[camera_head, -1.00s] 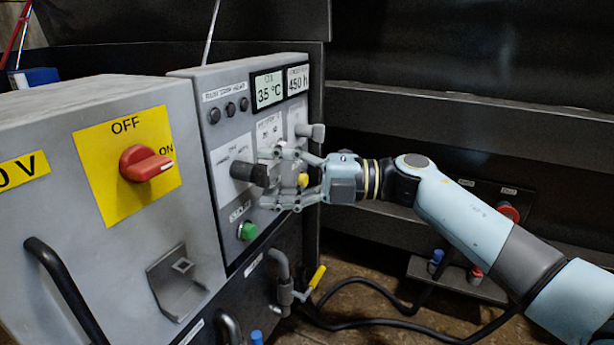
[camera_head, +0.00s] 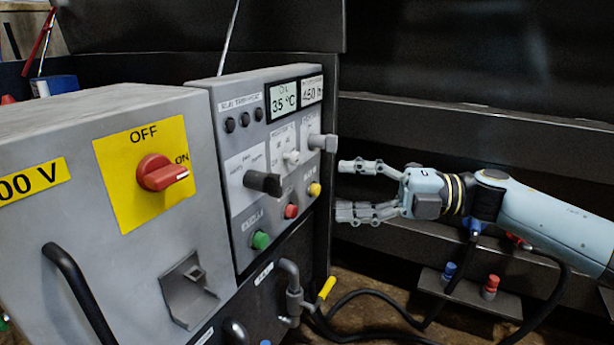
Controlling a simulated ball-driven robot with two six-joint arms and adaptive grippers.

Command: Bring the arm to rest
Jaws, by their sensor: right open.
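My right gripper (camera_head: 350,189) is open and empty in the head view. Its two fingers point left, at the control panel (camera_head: 228,165), and stand apart from the panel's right edge. My right arm comes in from the right side. The panel carries a dark selector knob (camera_head: 263,183), a white knob (camera_head: 291,158), a grey knob (camera_head: 322,142), and green (camera_head: 260,240), red (camera_head: 291,211) and yellow (camera_head: 314,189) buttons. No part of my left gripper shows.
The grey cabinet has a red rotary switch (camera_head: 160,173) on a yellow plate and a black handle (camera_head: 80,295). A pipe with a yellow lever (camera_head: 327,288) and black cables lie below the gripper. Dark compactor walls (camera_head: 470,120) stand behind my arm.

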